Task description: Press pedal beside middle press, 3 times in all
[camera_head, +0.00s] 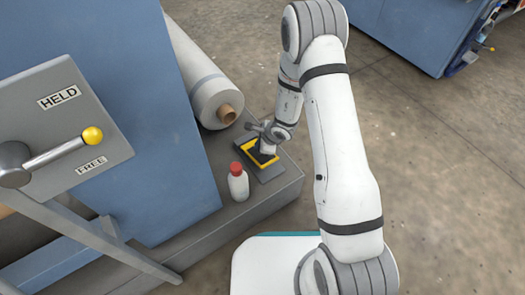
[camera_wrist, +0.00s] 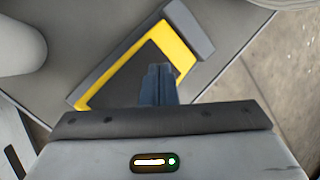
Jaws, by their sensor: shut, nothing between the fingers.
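The pedal (camera_head: 252,149) has a black pad in a yellow frame on a grey base, on the grey plinth at the foot of the blue press. In the wrist view, the pedal's yellow frame (camera_wrist: 182,52) lies just beyond the fingers. My gripper (camera_wrist: 158,84) is shut and empty, pointing down with its fingertips over the black pad. I cannot tell whether the tips touch the pad. In the head view, my gripper (camera_head: 265,152) covers part of the pedal.
A white bottle with a red cap (camera_head: 238,183) stands on the plinth (camera_head: 262,197) near the pedal. A white roll (camera_head: 208,92) lies behind it. A lever (camera_head: 60,152) with a yellow knob is on a HELD/FREE panel at left. Open floor (camera_head: 440,190) lies right.

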